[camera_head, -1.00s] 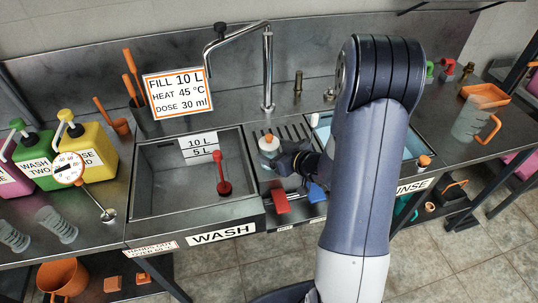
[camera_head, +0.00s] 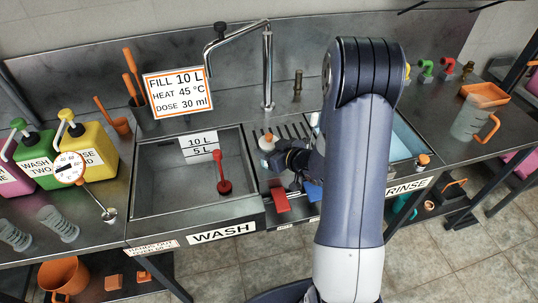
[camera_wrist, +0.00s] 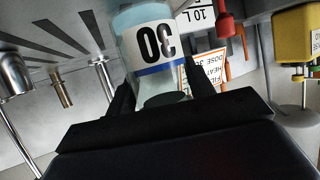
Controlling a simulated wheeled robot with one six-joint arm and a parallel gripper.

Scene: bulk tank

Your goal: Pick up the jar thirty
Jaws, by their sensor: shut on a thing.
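The jar thirty (camera_wrist: 152,42) is pale and translucent, with a white label marked 30 and a blue band; it appears upside down in the wrist view. My gripper (camera_wrist: 162,98) is shut on it, one dark finger on each side. In the head view the small pale jar (camera_head: 267,143) with an orange top is at the slotted drain panel between the two basins. My gripper (camera_head: 278,155) reaches it from the right and hides part of it. I cannot tell whether the jar touches the panel.
The wash basin (camera_head: 160,200), with a red-handled plug (camera_head: 222,172), lies to the left. The rinse basin (camera_head: 405,140) is to the right, partly behind my arm. A tall tap (camera_head: 267,70) and a sign (camera_head: 178,92) stand behind. A red pedal-like block (camera_head: 279,200) is in front.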

